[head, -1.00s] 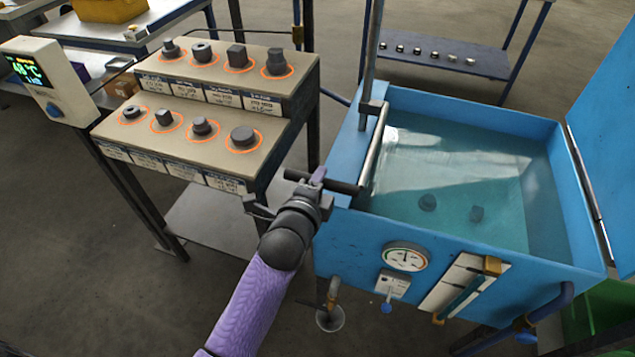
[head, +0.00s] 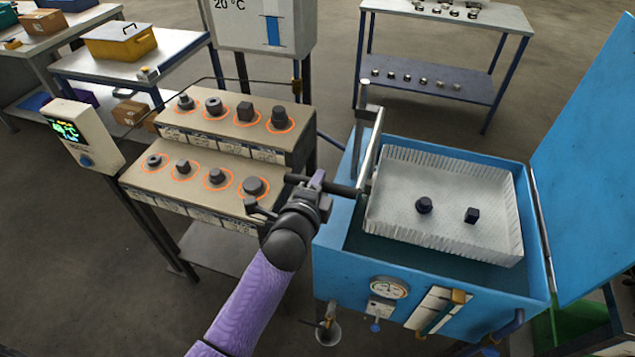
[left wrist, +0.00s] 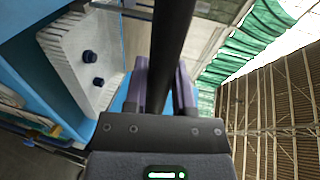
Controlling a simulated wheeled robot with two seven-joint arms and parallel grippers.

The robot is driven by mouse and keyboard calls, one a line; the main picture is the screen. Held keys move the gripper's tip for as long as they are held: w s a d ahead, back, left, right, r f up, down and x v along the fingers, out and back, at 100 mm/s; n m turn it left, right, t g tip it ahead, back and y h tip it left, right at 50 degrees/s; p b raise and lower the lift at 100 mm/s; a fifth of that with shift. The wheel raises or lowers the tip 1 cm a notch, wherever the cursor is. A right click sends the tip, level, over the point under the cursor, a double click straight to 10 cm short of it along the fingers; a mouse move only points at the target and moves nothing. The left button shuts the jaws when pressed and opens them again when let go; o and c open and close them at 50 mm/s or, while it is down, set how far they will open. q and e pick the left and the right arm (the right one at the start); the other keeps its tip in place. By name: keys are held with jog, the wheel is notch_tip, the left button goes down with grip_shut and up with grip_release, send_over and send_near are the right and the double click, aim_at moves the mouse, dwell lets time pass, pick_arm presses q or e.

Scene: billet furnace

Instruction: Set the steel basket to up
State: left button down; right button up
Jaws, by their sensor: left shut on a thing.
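The steel basket (head: 400,165) is a pale perforated tray, raised to about the rim of the blue tank (head: 330,245). Two dark parts, a round one (head: 424,205) and a blocky one (head: 471,215), lie in it. The basket also shows in the left wrist view (left wrist: 72,60). My left gripper (head: 318,187) is shut on the dark handle bar (head: 345,190), which joins the basket's hanger at the tank's left side. The bar passes between the fingers (left wrist: 165,85) in the left wrist view. My right gripper is not in view.
The tank's blue lid (head: 590,150) stands open at right. A stepped stand (head: 215,140) with several dark parts in orange rings is at left. A temperature display (head: 80,135) is beside it. A shelf table (head: 445,25) stands behind.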

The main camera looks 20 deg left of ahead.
pick_arm(q)
jog(key=shift+w+r, duration=0.15)
jog(key=shift+r, duration=0.25)
jog(key=c, duration=0.8)
grip_release()
jog(key=o, duration=0.4)
jog(key=shift+f, duration=0.1)
jog(key=shift+c, duration=0.2)
jog(key=p+v, duration=0.1)
jog(key=v, duration=0.9)
jog(key=shift+f, duration=0.15)
